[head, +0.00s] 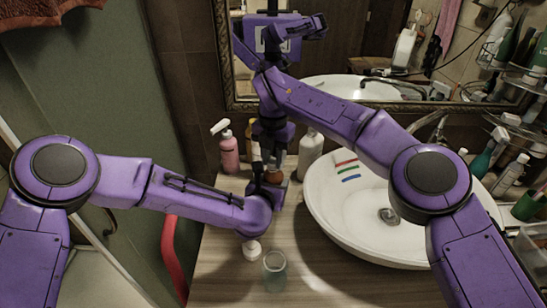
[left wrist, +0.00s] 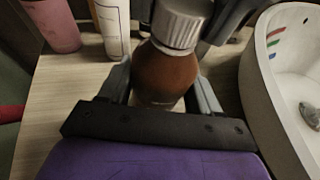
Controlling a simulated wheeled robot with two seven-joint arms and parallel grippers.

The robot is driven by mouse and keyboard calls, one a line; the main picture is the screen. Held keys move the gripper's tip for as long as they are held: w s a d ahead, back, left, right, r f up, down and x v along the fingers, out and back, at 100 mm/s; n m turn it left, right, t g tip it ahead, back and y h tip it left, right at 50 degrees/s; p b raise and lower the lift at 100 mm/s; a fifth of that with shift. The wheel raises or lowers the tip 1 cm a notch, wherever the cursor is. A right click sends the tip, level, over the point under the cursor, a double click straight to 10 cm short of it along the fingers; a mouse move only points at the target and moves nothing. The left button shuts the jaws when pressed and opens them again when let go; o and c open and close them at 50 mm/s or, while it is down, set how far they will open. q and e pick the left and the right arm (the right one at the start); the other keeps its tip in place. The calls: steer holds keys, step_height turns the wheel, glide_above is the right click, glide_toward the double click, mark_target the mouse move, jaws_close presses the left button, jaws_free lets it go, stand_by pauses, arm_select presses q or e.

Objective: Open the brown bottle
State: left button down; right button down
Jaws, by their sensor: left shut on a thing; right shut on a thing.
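The brown bottle (left wrist: 165,76) stands upright in the left wrist view, with a ribbed grey cap (left wrist: 182,22) on its top. My left gripper (left wrist: 160,92) is shut on the bottle's body, one finger on each side. Dark fingers of my right gripper (left wrist: 188,20) flank the cap from above and are shut on it. In the head view, my left gripper (head: 270,186) and my right gripper (head: 270,152) meet one above the other and hide most of the bottle.
A pink pump bottle (head: 229,153) and a white bottle (head: 310,149) stand close behind. The white basin (head: 330,222) is at the right, below a framed mirror (head: 232,70). The front counter is mostly clear.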

arm_select(q)
steer(key=shift+s+f, duration=0.25)
steer(key=shift+f, duration=0.2)
arm_select(e)
steer(key=n, duration=0.6)
steer(key=shift+s+a+n, duration=0.25)
steer(key=shift+s+n, duration=0.05)
steer(key=n, duration=0.9)
steer(key=shift+s, duration=0.1)
arm_select(q)
steer(key=shift+a, duration=0.1)
arm_select(e)
steer(key=n, duration=0.3)
steer(key=shift+n, duration=0.3)
steer(key=n, duration=0.5)
steer(key=shift+n, duration=0.4)
steer(key=n, duration=0.2)
steer(key=shift+d+n, duration=0.1)
steer(key=shift+n, duration=0.3)
arm_select(q)
steer(key=shift+w+r, duration=0.1)
arm_select(e)
steer(key=n, duration=0.5)
